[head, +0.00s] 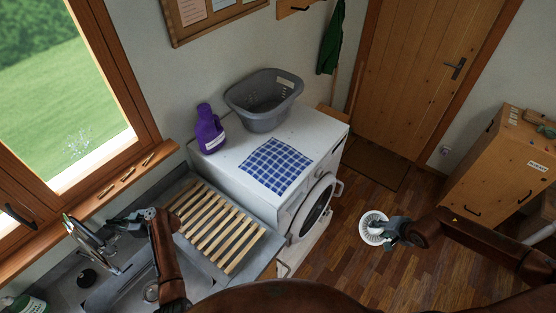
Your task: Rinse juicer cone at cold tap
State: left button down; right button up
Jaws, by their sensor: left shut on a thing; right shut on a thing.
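The juicer cone (368,223) is a white, round, ribbed piece at the right of centre in the head view. My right gripper (386,232) is shut on its right edge and holds it above the wooden floor, away from the sink. The metal tap (84,236) stands at the left, beside the grey sink (122,287). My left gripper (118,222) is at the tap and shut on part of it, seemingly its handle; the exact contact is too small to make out. I cannot tell whether water runs.
A slatted wooden rack (218,228) lies right of the sink. A white washing machine (325,165) carries a purple bottle (209,132), a grey basket (264,112) and a blue checked cloth (275,165). A green-labelled bottle (28,304) stands at bottom left. A wooden cabinet (497,170) is at right.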

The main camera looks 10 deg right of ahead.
pick_arm(q)
jog(key=shift+w+r, duration=0.1)
dwell(0.3)
jog(key=c, duration=2)
grip_release()
jog(key=shift+c, duration=0.2)
jog(key=v, duration=0.7)
jog(key=shift+d, duration=0.2)
